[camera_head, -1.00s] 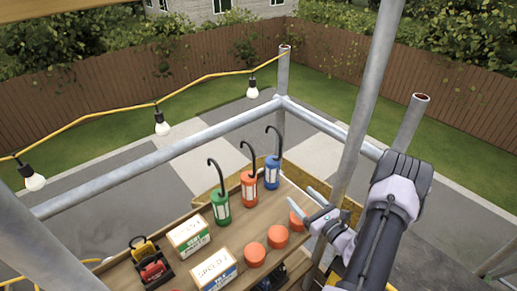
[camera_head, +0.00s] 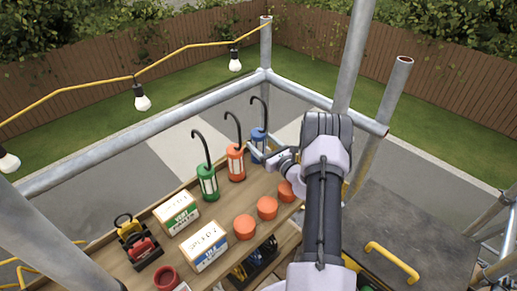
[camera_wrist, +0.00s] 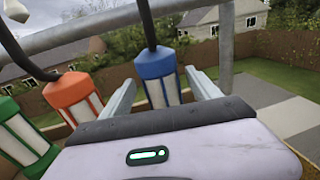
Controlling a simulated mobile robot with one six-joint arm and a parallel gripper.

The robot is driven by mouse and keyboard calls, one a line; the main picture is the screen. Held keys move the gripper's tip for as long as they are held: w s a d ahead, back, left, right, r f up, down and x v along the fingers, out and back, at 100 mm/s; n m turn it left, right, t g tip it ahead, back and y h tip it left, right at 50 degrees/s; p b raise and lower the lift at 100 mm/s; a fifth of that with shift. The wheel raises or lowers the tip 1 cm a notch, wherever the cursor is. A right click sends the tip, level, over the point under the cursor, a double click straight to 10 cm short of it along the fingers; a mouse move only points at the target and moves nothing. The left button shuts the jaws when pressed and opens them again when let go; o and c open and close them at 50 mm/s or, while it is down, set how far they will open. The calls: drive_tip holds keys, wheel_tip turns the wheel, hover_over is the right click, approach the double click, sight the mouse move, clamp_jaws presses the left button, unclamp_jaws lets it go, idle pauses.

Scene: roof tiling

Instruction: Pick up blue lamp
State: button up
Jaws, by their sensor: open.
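The blue lamp (camera_head: 258,143) stands upright on the wooden shelf, last in a row after the green lamp (camera_head: 207,183) and the orange-red lamp (camera_head: 236,163). It has a black hooked handle. My gripper (camera_head: 257,153) is at the blue lamp, partly covering it in the head view. In the wrist view the blue lamp (camera_wrist: 157,72) shows between the two open fingers of my gripper (camera_wrist: 162,88). Its lower part is hidden behind the gripper body. The orange-red lamp (camera_wrist: 72,97) is left of the left finger.
Several orange round containers (camera_head: 267,208) lie on the wooden shelf (camera_head: 200,240). Two boxes (camera_head: 205,245) and a black tray with tools (camera_head: 140,246) stand at the left. Scaffold pipes (camera_head: 150,135) run behind the lamps, and an upright pipe (camera_head: 354,60) rises behind my arm.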

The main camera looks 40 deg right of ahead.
clamp_jaws()
drive_tip(key=shift+r, duration=0.1)
idle(0.3)
